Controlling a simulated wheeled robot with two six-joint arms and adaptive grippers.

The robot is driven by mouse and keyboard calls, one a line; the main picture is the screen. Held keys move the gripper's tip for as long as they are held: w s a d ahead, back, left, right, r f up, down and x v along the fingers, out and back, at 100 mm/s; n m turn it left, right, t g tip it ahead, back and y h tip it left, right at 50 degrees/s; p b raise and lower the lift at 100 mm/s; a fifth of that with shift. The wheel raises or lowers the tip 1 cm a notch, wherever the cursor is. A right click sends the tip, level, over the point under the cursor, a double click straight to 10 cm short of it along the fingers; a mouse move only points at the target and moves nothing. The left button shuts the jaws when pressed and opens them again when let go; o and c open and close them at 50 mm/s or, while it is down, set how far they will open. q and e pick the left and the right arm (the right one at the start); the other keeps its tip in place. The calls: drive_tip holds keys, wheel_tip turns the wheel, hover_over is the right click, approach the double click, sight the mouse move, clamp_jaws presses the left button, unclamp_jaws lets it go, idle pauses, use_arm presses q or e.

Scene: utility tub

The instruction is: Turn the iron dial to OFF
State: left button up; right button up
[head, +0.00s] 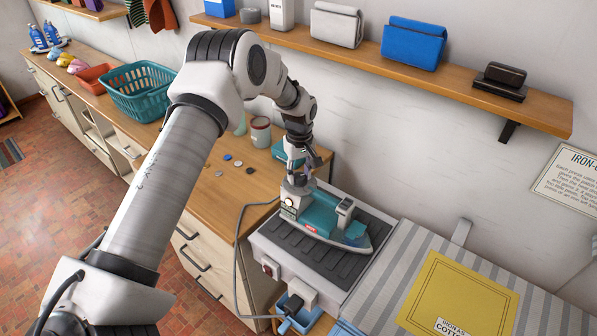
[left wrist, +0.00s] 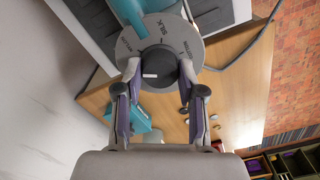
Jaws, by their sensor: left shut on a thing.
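The teal and grey iron (head: 322,217) rests on a dark ribbed pad on a light base. Its round grey dial plate (left wrist: 183,38) shows in the left wrist view, with the word SILK legible and other lettering too small to be sure of. A dark knob (left wrist: 158,70) with a short white mark sits at its middle. My left gripper (left wrist: 159,78) is shut on this knob, one finger on each side. In the head view my left gripper (head: 298,178) is at the upper left end of the iron and hides most of the dial.
A striped ironing surface with a yellow cloth (head: 460,295) lies to the right. The wooden counter (head: 225,190) holds small discs, a striped can (head: 260,131) and a teal basket (head: 145,92). A shelf (head: 420,70) runs above along the wall. A grey cord hangs in front.

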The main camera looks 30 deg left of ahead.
sight(302, 175)
use_arm(q)
drive_tip(key=n, duration=0.5)
drive_tip(key=shift+d+f+p, duration=0.1)
drive_tip(key=shift+p, duration=0.3)
drive_tip(key=shift+n, duration=0.3)
drive_tip(key=o, duration=1.2)
drive_tip(key=shift+c, duration=0.2)
drive_tip(key=shift+w+d, duration=0.15)
drive_tip(key=shift+w, duration=0.05)
wheel_tip(302, 175, up, 12)
drive_tip(key=shift+w, duration=0.1)
